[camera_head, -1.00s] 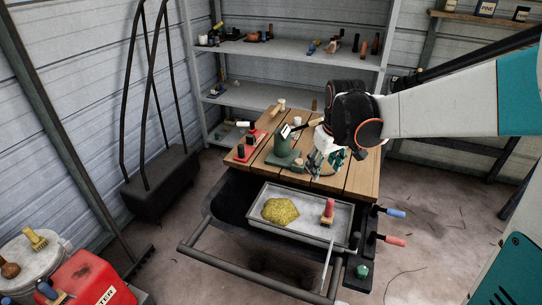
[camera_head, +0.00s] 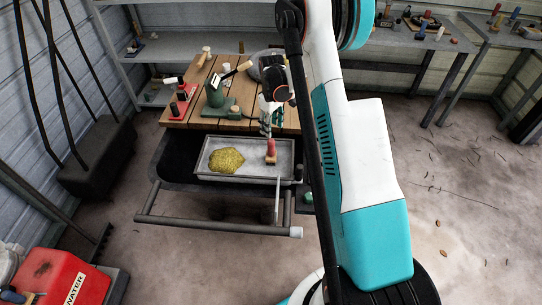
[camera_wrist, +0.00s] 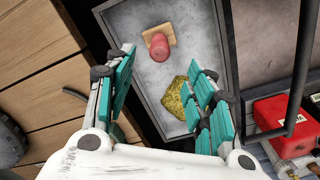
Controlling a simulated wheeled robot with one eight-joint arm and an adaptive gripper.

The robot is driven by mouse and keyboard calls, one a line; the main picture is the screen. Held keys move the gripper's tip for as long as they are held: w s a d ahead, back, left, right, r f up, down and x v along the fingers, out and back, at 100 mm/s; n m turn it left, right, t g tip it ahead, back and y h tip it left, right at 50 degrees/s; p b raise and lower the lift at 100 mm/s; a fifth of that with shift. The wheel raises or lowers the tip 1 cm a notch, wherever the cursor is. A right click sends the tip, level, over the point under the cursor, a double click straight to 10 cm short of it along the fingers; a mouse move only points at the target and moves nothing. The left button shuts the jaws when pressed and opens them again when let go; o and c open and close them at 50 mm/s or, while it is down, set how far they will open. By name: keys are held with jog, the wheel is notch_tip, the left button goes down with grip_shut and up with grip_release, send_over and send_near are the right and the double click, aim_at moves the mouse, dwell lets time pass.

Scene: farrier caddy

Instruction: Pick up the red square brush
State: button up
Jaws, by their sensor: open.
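The red square brush (camera_head: 271,148) stands in the right part of the grey metal tray (camera_head: 208,173), handle up. It has a red handle and a square tan base. In the wrist view the brush (camera_wrist: 160,40) shows from above, just beyond and between my fingertips. My gripper (camera_head: 265,128) points down over the tray's back edge, close to the brush. In the wrist view my gripper (camera_wrist: 160,62) is open, with teal finger pads spread wide and nothing between them. I cannot tell the exact height gap to the brush.
A yellow lump (camera_head: 226,160) lies in the tray, left of the brush. Behind is a wooden top (camera_head: 205,80) with a green stand (camera_head: 215,98) and a red holder (camera_head: 178,105). A handle bar (camera_head: 210,224) runs in front. A red box (camera_head: 70,280) stands lower left.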

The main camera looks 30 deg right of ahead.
aim_at(271, 146)
notch_tip(271, 146, down, 12)
jog(key=b, duration=0.3)
jog(key=shift+w+f+b, duration=0.1)
jog(key=shift+f+b, duration=0.15)
jog(key=shift+b, duration=0.15)
grip_shut()
